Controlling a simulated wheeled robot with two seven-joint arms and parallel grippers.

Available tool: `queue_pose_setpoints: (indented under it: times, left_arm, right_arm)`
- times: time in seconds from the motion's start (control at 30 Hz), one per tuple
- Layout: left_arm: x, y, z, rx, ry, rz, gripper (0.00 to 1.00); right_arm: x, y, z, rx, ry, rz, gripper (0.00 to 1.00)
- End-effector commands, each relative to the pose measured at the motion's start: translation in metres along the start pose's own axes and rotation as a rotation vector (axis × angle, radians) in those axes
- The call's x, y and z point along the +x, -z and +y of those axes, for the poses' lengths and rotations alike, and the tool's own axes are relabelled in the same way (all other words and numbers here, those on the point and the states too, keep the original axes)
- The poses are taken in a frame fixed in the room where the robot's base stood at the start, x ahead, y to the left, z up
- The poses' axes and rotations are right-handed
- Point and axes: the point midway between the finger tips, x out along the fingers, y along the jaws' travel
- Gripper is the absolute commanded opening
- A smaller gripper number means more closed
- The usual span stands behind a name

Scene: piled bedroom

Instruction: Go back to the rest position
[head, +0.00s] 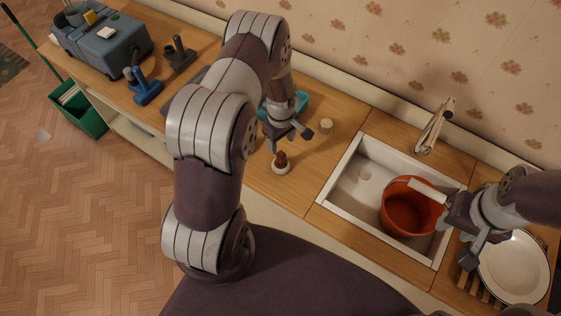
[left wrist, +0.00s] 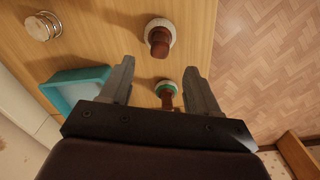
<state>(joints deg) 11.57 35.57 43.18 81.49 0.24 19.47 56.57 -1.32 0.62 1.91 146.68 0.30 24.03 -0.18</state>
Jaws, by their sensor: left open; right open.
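My left gripper (head: 290,140) is open, held above the wooden counter near a brown-knobbed object on a pale round base (head: 281,163). In the left wrist view the open fingers (left wrist: 158,68) have no object gripped. A second brown-topped object with a green ring (left wrist: 166,92) shows between and beneath the fingers, partly hidden by the gripper body. The first brown-knobbed object (left wrist: 159,38) lies beyond the fingertips. My right gripper (head: 474,240) is open at the sink's right edge, beside the orange bucket (head: 408,212) and the plate. Whether it touches either is unclear.
The white sink (head: 338,190) holds the bucket, whose pale handle grip leans toward my right arm. The tap (head: 434,128) stands behind. A white plate (head: 515,268) rests on a slatted rack. A small cylinder (head: 326,126) and teal tray (left wrist: 62,88) are near my left gripper. Floor at left is mostly clear.

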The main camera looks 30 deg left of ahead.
Motion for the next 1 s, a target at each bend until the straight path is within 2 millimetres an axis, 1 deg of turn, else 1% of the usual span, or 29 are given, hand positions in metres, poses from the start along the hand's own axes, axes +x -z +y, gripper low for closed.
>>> queue_pose_setpoints:
  times: [0.27, 0.37, 0.4, 0.43, 0.47, 0.5, 0.57, 0.6, 0.67, 0.7, 0.8, 0.87, 0.9, 1.0]
  left_arm:
    - [0.000, 0.000, 0.000, 0.000, 0.000, 0.000, 0.61]
    - [0.000, 0.000, 0.000, 0.055, 0.001, -0.001, 0.61]
    - [0.001, -0.002, -0.003, 0.118, 0.008, -0.006, 0.61]
    - [0.003, -0.009, -0.014, 0.184, 0.033, -0.027, 0.61]
    - [0.002, -0.017, -0.026, 0.264, 0.059, -0.051, 0.61]
    - [-0.009, -0.026, -0.038, 0.380, 0.076, -0.074, 0.61]
    - [-0.029, -0.040, -0.049, 0.558, 0.082, -0.091, 0.61]
    - [-0.044, -0.051, -0.056, 0.674, 0.079, -0.096, 0.61]
    - [-0.068, -0.067, -0.067, 0.839, 0.067, -0.092, 0.61]
    - [-0.082, -0.079, -0.076, 0.938, 0.057, -0.083, 0.61]
    - [-0.110, -0.106, -0.098, 1.123, 0.022, -0.036, 0.61]
    - [-0.120, -0.118, -0.106, 1.172, -0.005, 0.005, 0.61]
    - [-0.126, -0.123, -0.107, 1.189, -0.029, 0.040, 0.61]
    - [-0.138, -0.126, -0.096, 1.214, -0.073, 0.102, 0.61]
  right_arm:
    - [0.000, 0.000, 0.000, 0.000, 0.000, 0.000, 0.43]
    - [0.000, 0.000, 0.000, 0.000, 0.000, 0.000, 0.43]
    - [0.000, 0.000, 0.000, 0.000, 0.000, 0.000, 0.43]
    - [0.000, 0.000, 0.000, 0.000, 0.000, 0.000, 0.43]
    - [0.000, 0.000, 0.000, 0.000, 0.000, 0.000, 0.43]
    - [0.002, 0.000, 0.000, 0.000, 0.000, 0.000, 0.43]
    - [0.013, -0.001, 0.000, 0.000, 0.000, 0.000, 0.43]
    - [0.021, -0.002, 0.000, 0.000, 0.000, 0.000, 0.43]
    - [0.033, -0.004, 0.000, 0.000, 0.000, 0.000, 0.43]
    - [0.042, -0.005, 0.000, 0.000, 0.000, 0.000, 0.43]
    - [0.062, -0.007, 0.000, 0.000, 0.000, 0.000, 0.43]
    - [0.072, -0.009, 0.000, 0.000, 0.000, 0.000, 0.43]
    - [0.078, -0.009, 0.000, 0.000, 0.000, 0.000, 0.43]
    - [0.083, -0.010, 0.000, 0.000, 0.000, 0.000, 0.43]
